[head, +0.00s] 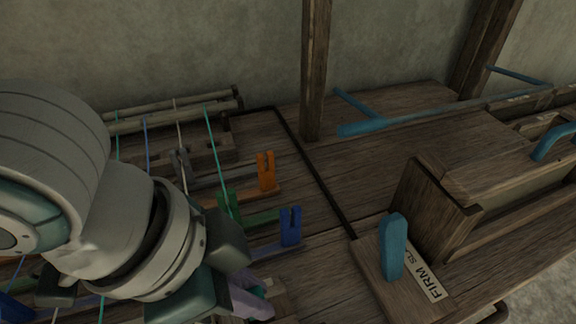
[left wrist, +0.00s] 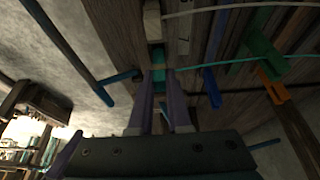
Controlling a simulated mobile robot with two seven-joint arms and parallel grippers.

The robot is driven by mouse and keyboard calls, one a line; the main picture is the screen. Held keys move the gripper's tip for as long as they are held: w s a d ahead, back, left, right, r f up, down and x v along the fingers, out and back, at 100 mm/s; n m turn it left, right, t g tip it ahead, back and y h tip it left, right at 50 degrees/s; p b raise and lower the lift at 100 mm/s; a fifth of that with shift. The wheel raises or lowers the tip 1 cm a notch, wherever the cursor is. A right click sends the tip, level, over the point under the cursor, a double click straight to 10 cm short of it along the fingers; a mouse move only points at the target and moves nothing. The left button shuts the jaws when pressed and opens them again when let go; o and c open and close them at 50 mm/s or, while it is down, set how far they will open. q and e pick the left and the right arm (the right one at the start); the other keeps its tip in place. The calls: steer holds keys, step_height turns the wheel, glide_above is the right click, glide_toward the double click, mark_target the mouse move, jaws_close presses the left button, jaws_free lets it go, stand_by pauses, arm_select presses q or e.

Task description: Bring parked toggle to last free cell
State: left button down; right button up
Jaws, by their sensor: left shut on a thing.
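My left gripper (head: 256,298) is low in the middle of the head view, its purple fingers pointing down to the right. In the left wrist view, its fingers (left wrist: 160,82) are shut on a small teal piece (left wrist: 158,70), which looks like the toggle. A pale block (left wrist: 152,22) lies just beyond it. Upright slotted pieces stand on the loom bed: orange (head: 266,170), green (head: 228,203) and blue (head: 290,225). The orange (left wrist: 276,92), green (left wrist: 262,48) and blue (left wrist: 210,88) ones also show in the wrist view. My arm hides much of the left side, and I cannot make out the cells. My right gripper is out of view.
Teal, blue and pale cords (head: 215,150) run from a wooden roller (head: 170,112) at the back. A wooden post (head: 315,70) rises behind. The boards (head: 345,175) right of the cords are clear.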

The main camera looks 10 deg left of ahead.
arm_select(q)
steer(key=shift+f+b, duration=0.3)
steer(key=shift+f, duration=0.65)
steer(key=c, duration=0.8)
jaws_free()
steer(key=shift+r, duration=0.1)
steer(key=p+v, duration=0.3)
steer(key=v, duration=0.6)
steer(key=shift+a+r, duration=0.1)
steer(key=shift+r, duration=0.25)
